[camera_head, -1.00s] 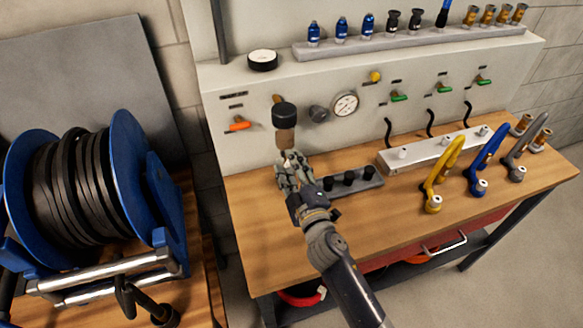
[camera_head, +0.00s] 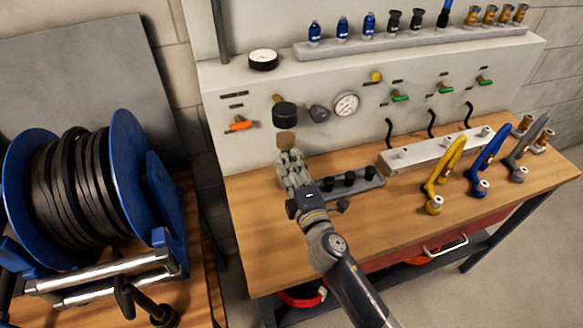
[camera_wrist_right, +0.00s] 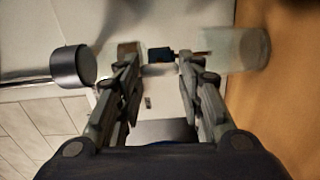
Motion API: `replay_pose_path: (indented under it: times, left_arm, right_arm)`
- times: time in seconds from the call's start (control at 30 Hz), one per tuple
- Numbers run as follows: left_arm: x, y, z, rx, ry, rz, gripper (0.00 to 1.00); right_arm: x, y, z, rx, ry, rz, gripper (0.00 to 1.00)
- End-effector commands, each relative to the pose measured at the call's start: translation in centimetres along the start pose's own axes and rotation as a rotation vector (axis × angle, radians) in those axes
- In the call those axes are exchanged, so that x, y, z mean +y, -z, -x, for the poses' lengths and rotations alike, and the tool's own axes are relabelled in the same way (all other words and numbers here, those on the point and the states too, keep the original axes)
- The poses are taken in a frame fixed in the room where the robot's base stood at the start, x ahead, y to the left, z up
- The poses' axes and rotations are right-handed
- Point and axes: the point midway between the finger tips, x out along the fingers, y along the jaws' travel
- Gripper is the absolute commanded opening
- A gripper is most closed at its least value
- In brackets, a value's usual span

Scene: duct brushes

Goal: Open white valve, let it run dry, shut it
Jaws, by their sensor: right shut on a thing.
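A filter with a black cap (camera_head: 285,115) and a brown bowl (camera_head: 286,142) hangs on the grey panel. My right gripper (camera_head: 290,160) is just below the bowl and hides what is beneath it. In the right wrist view the gripper (camera_wrist_right: 160,62) is shut on a small, dark bluish fitting (camera_wrist_right: 161,54) between the bowl and a clear jar (camera_wrist_right: 245,50). I cannot make out a white valve there, nor whether the fitting is open. The black cap (camera_wrist_right: 73,66) also shows in the wrist view. My left gripper is not in view.
An orange-handled valve (camera_head: 239,126) and a gauge (camera_head: 346,104) are on the panel beside the filter. A grey rack (camera_head: 352,184) with black pegs stands close right of my gripper. A blue hose reel (camera_head: 130,140) stands at the left.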

Motion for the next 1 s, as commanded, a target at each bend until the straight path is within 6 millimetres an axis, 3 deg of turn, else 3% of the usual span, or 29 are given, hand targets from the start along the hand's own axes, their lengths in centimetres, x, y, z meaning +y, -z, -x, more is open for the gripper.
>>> replay_pose_path:
  times: [0.33, 0.37, 0.43, 0.8, 1.0]
  left_arm:
    - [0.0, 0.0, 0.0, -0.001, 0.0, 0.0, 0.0]
    - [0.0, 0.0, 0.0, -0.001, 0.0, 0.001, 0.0]
    - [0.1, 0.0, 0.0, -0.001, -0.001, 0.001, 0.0]
    - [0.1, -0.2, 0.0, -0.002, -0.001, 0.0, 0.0]
    - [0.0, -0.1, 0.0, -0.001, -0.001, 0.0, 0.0]
  right_arm:
    - [-0.1, 0.1, 0.0, 0.001, 0.001, 0.001, 0.11]
    - [-0.1, 0.1, 0.0, 0.001, 0.001, 0.0, 0.41]
    - [-0.1, 0.1, 0.0, 0.001, 0.001, 0.0, 0.55]
    - [-0.1, 0.0, 0.2, 0.0, 0.001, 0.0, 0.55]
    - [-0.2, 0.0, 2.8, 0.001, 0.003, -0.002, 0.55]
